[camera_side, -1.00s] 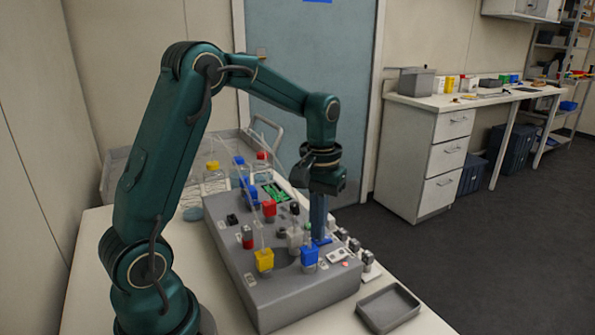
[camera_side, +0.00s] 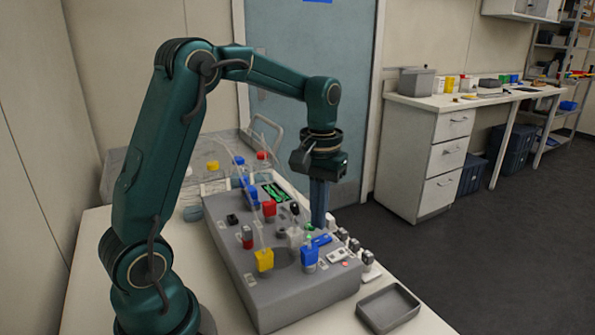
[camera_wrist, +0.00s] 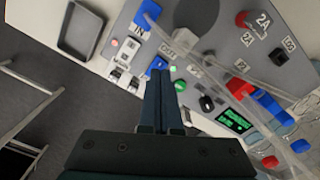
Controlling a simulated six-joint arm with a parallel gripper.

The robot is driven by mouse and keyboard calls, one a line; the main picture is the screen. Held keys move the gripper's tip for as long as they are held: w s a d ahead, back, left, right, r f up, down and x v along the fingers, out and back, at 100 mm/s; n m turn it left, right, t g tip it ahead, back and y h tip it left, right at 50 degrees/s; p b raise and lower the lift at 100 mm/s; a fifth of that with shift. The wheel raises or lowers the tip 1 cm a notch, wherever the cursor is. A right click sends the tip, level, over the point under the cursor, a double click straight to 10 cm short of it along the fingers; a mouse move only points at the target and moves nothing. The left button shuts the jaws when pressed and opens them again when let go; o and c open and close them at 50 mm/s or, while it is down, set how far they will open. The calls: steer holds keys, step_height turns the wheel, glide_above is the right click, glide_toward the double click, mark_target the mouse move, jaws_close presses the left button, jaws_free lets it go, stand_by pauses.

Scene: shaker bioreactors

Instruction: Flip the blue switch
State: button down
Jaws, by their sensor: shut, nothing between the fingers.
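The blue switch (camera_side: 321,240) sits on the right part of the grey shaker console, beside a white panel. In the wrist view the blue switch (camera_wrist: 157,65) shows just beyond my fingertips, partly hidden by them. My gripper (camera_side: 319,226) points straight down, its fingers shut and empty, with the tips just above and behind the switch. In the wrist view my gripper (camera_wrist: 158,75) overlaps the switch's near edge; I cannot tell whether they touch. Which way the switch is set is too small to tell.
The grey console (camera_side: 285,295) carries yellow, red and blue capped parts with thin tubes. A blue cap (camera_side: 309,255) stands close to the switch, and a green button (camera_wrist: 180,86) is beside my fingers. A grey tray (camera_side: 388,308) lies at the front right.

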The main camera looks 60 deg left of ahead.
mark_target(319, 241)
steer(key=shift+r, duration=1.9)
steer(key=s+d+r+m+t, duration=0.2)
steer(key=s+d+r+t, duration=0.1)
steer(key=s+d+r, duration=0.3)
steer(key=s+d+f+m+t, duration=0.2)
steer(key=s+d+f+m, duration=0.1)
steer(key=s, duration=0.4)
steer(key=shift+f+m+t, duration=0.3)
steer(key=shift+f+m, duration=0.2)
steer(key=shift+f, duration=0.75)
